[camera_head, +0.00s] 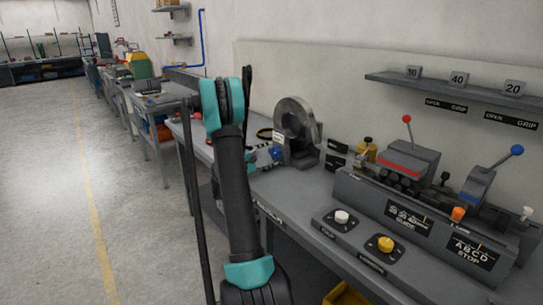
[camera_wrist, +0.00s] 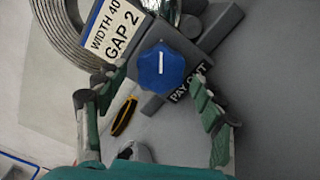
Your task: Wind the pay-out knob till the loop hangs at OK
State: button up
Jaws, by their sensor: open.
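The blue pay-out knob (camera_wrist: 161,68) has a white line on its face and a "PAY OUT" label (camera_wrist: 190,82) beside it. It also shows in the head view (camera_head: 277,153), at the foot of the coil stand. My gripper (camera_wrist: 140,92) is open, its two fingers apart on either side below the knob, with nothing between them. In the head view my arm hides most of the gripper. The metal coil (camera_head: 295,118) stands on the bench; its wound edge fills the upper left of the wrist view (camera_wrist: 72,38). I cannot make out a hanging loop or an OK mark.
A white "WIDTH 40 GAP 2" sign (camera_wrist: 108,35) sits close to the knob. To the right stand a grey machine with levers (camera_head: 410,190), a white button (camera_head: 342,216) and a yellow button (camera_head: 385,244). Floor is clear at left.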

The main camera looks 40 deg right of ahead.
jog(key=a, duration=0.7)
jog(key=s+a, duration=0.1)
jog(key=a, duration=0.2)
jog(key=shift+a, duration=0.4)
